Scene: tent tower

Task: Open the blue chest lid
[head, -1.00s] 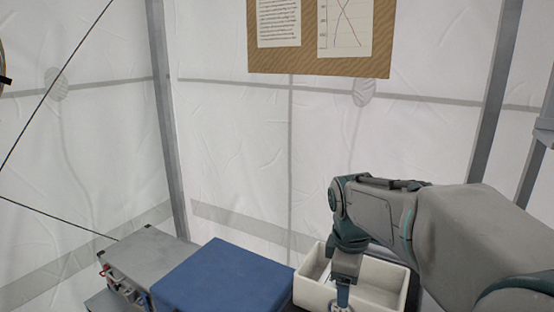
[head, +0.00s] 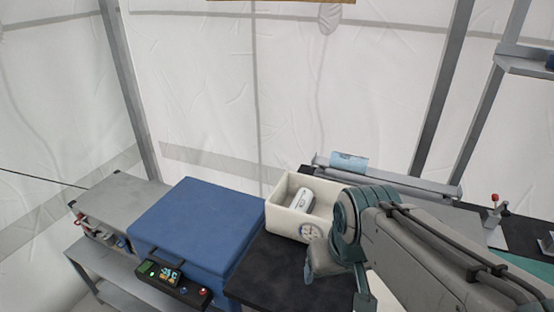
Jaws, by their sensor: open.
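The blue chest (head: 197,225) stands at the lower left of centre in the head view. Its flat lid is down and the chest is shut. A dark control panel (head: 174,284) with a small lit display and red and blue knobs sits at its front. My gripper (head: 364,298) is at the bottom, right of the chest and apart from it. It is open, with nothing seen in it. Its fingertips are partly hidden by my wrist and the picture edge.
A white open bin (head: 284,212) holding a white object (head: 302,199) stands just right of the chest on a black table (head: 268,268). A grey case (head: 122,205) is left of the chest. A rail with a blue roll (head: 348,162) lies behind the bin.

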